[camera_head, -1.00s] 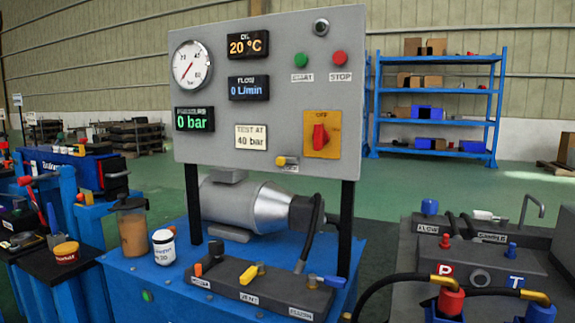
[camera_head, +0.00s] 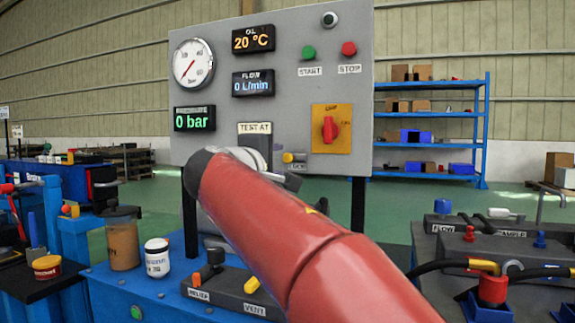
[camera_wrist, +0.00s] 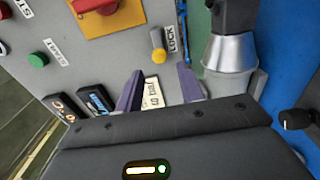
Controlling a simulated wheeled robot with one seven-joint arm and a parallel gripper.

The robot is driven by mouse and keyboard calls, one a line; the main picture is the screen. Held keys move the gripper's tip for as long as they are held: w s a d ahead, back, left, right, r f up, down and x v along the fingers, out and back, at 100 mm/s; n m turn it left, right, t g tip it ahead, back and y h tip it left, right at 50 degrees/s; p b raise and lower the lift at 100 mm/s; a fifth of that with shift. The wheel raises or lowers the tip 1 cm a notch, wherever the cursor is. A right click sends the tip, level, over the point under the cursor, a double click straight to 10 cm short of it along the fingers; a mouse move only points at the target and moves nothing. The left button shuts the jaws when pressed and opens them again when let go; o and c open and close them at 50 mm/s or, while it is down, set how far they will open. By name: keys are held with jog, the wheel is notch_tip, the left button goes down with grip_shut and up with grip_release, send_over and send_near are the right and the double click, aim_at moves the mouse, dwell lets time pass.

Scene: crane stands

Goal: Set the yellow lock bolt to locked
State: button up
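The yellow lock bolt (camera_head: 288,158) is a small round knob low on the grey panel (camera_head: 222,85), beside a LOCK label. In the wrist view the yellow knob (camera_wrist: 158,55) sits just beyond my fingertips, with its LOCK label on the right. My gripper (camera_wrist: 160,82) is open, its two purple fingers apart with nothing held between them. The fingers point at the panel and appear apart from the knob; the exact gap is hard to judge. In the head view my red arm reaches up to the panel's lower edge and hides most of my gripper.
The red rotary switch (camera_head: 330,129) on its yellow plate is right of the bolt. The start (camera_head: 309,53) and stop (camera_head: 349,49) buttons are above. Below, the valve block (camera_head: 235,294), white bottle (camera_head: 157,258) and brown jar (camera_head: 122,240) stand on the blue bench.

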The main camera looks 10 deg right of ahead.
aim_at(287, 159)
jog(key=p+x, duration=0.1)
jog(key=x, duration=0.6)
jog(key=shift+w+d, duration=0.1)
jog(key=shift+d, duration=0.05)
grip_shut()
